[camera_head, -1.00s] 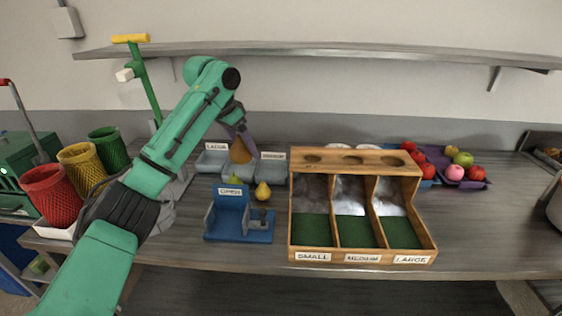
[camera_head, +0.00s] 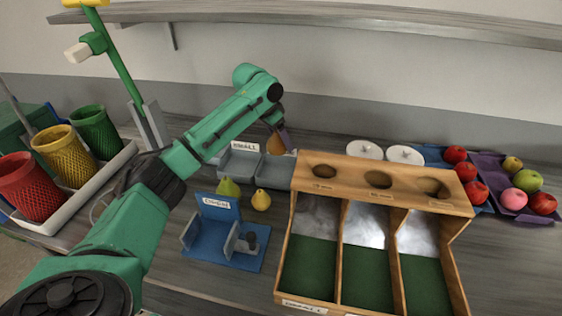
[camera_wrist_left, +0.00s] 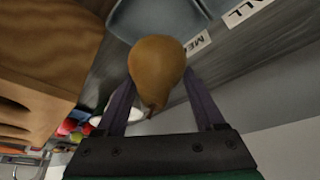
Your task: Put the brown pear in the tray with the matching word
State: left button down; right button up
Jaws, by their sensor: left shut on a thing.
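My left gripper (camera_head: 279,134) is shut on the brown pear (camera_head: 274,144) and holds it above the grey trays. In the left wrist view the pear (camera_wrist_left: 157,68) hangs between the two fingers. One grey tray (camera_head: 238,164) has a card reading SMALL behind it. Another grey tray (camera_head: 280,167) lies to its right, under the pear; its card is hidden in the head view. The left wrist view shows a tray (camera_wrist_left: 150,18) beyond the pear, a card starting "ME" (camera_wrist_left: 198,43) and part of a card ending "ALL" (camera_wrist_left: 245,10). My right gripper is out of view.
A green pear (camera_head: 228,188) and a yellow pear (camera_head: 261,200) stand near a blue stand (camera_head: 222,238). A wooden sorter (camera_head: 384,184) with holes stands at right. Coloured baskets (camera_head: 62,150) are at left, fruit on a purple tray (camera_head: 490,163) at far right.

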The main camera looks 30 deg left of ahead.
aim_at(269, 144)
pick_arm(q)
notch_tip(269, 144, down, 5)
jog(key=shift+w+f+p, duration=0.1)
jog(key=shift+w+p, duration=0.05)
jog(key=shift+p, duration=0.2)
notch_tip(269, 144, down, 4)
jog(key=shift+p, duration=0.4)
jog(key=shift+f, duration=0.2)
jog(key=shift+c, duration=1.3)
grip_release()
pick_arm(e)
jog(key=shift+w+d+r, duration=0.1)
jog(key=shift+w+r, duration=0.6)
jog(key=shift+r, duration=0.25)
pick_arm(q)
jog(key=b+v, duration=0.2)
jog(key=v, duration=1)
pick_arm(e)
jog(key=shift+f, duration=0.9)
